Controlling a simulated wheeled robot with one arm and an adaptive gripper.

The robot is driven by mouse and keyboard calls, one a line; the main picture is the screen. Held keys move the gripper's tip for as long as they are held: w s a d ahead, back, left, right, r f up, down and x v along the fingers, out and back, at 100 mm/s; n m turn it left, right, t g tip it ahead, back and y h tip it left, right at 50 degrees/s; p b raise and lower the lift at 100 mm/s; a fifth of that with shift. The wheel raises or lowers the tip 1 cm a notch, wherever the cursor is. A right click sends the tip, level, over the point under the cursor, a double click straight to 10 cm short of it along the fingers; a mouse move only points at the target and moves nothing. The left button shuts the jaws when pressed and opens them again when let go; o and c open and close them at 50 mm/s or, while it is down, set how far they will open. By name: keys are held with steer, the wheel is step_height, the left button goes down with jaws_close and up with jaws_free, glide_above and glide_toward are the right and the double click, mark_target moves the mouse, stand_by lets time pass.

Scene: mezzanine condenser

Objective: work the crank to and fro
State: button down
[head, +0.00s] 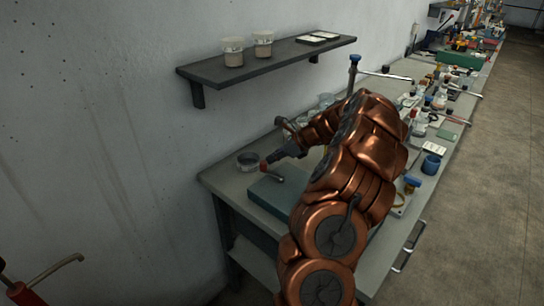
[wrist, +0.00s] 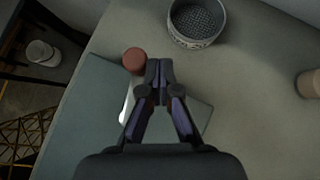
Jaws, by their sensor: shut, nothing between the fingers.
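The crank has a red knob (head: 264,166) and a pale metal arm (head: 275,174). It sits on a flat teal base (head: 277,197) at the near left end of the bench. In the wrist view the knob (wrist: 134,60) is just left of my fingertips, and the teal base (wrist: 84,108) lies below. The crank arm is mostly hidden behind my fingers. My gripper (wrist: 158,70) is shut and empty, with its tips beside the knob. I cannot tell whether they touch it. In the head view my gripper (head: 271,158) is just above and right of the knob.
A round dish (head: 248,161) stands on the bench close behind the knob; it also shows in the wrist view (wrist: 196,22). A wall shelf (head: 270,62) holds two jars. Bottles and tools crowd the bench farther right. A red-handled metal rod (head: 50,270) stands at lower left.

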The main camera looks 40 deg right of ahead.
steer(key=shift+a, duration=0.3)
stand_by(0.4)
steer(key=shift+d, duration=0.1)
